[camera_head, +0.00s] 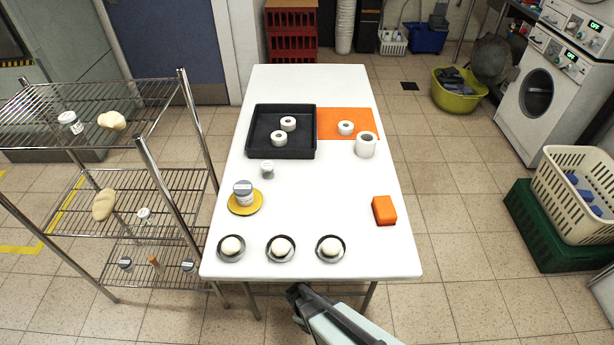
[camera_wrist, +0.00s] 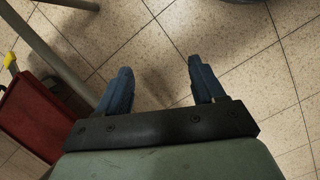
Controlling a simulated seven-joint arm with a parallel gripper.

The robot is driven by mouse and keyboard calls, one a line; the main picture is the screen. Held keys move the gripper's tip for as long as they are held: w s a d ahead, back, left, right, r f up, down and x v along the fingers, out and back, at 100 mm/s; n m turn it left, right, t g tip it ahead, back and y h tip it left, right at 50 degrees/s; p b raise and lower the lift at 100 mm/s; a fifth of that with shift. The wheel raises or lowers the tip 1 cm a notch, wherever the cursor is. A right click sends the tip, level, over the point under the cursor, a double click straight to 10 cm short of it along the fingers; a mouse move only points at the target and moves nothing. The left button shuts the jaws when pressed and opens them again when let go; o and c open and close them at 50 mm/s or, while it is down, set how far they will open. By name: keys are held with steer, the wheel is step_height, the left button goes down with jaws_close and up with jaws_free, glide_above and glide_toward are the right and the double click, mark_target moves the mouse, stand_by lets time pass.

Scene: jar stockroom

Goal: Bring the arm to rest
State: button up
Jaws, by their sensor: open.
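My gripper shows in the wrist view (camera_wrist: 160,88) with its two blue-grey fingers apart and nothing between them. Below them is only tiled floor. The fingertips are hard to make out in that view.
On the table are a black tray (camera_head: 252,135), an orange mat (camera_head: 363,115), a white cup (camera_head: 366,146), an orange block (camera_head: 384,210), a jar (camera_head: 243,192) on a yellow disc and three dishes with white balls (camera_head: 281,247). A wire rack (camera_head: 130,190) stands left.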

steer(key=s+d+r+m+g+y, duration=0.1)
steer(key=s+d+r+m+g, duration=0.1)
steer(key=s+d+r+m, duration=0.2)
steer(key=s+d+r+m+g+y, duration=0.1)
steer(key=s+d+r+m+g, duration=0.2)
steer(key=s+d+m, duration=0.5)
steer(key=s+d+r, duration=0.1)
steer(key=s+d, duration=0.1)
steer(key=d, duration=0.1)
steer(key=shift+d+r+g+y, duration=0.2)
steer(key=shift+r+g+y, duration=0.1)
steer(key=shift+r, duration=0.05)
